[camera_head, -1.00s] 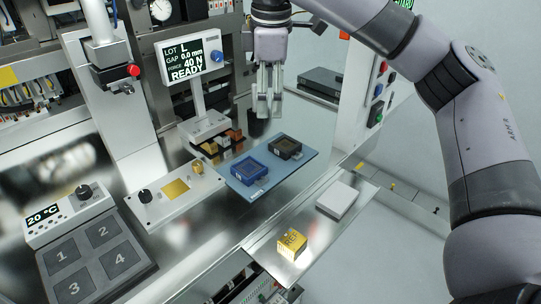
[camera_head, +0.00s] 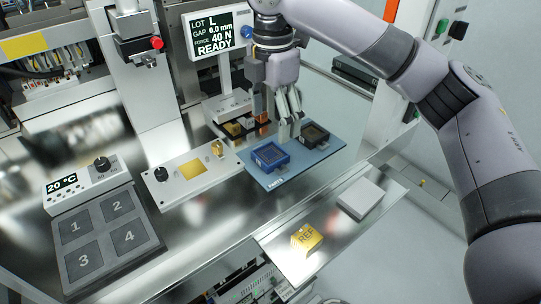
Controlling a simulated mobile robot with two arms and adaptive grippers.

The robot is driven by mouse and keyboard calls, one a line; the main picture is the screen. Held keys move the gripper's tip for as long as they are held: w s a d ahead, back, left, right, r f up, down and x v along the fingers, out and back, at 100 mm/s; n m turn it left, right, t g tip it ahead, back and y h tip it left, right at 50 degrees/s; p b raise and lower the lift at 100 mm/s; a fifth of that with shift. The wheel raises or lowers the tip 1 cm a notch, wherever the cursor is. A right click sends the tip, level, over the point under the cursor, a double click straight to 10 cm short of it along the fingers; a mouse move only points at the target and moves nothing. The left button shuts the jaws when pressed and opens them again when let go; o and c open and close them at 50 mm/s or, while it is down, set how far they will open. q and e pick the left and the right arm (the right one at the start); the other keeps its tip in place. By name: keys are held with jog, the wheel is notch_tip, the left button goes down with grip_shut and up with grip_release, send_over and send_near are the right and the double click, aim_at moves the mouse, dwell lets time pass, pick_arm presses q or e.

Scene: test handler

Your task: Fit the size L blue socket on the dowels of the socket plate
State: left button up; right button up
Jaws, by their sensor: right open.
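The blue socket (camera_head: 270,156) sits on the left part of a light blue mat (camera_head: 301,169). A dark brown-black socket (camera_head: 314,134) sits on the same mat to its right. The socket plate (camera_head: 203,188) is a pale plate left of the mat, with a gold square in its middle and a black knob at its left end. Its dowels are too small to make out. My right gripper (camera_head: 289,135) is open, pointing down just above the mat, close to the blue socket's right side. Whether it touches anything cannot be told. My left gripper is not in view.
A display (camera_head: 211,34) reading LOT L, 40 N, READY stands behind. Small blocks (camera_head: 238,126) sit behind the mat. A gold REF block (camera_head: 306,238) and a white block (camera_head: 360,198) lie on the front tray. A numbered four-pad unit (camera_head: 103,236) stands left.

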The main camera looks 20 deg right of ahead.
aim_at(272, 154)
jog(key=shift+f, duration=0.9)
jog(key=shift+s+f+p, duration=0.2)
jog(key=shift+f+p, duration=0.3)
notch_tip(272, 154, down, 4)
jog(key=shift+s+a+r+p, duration=0.1)
jog(key=shift+r+p, duration=0.05)
jog(key=shift+p, duration=0.55)
jog(key=shift+f, duration=0.4)
jog(key=c, duration=1.3)
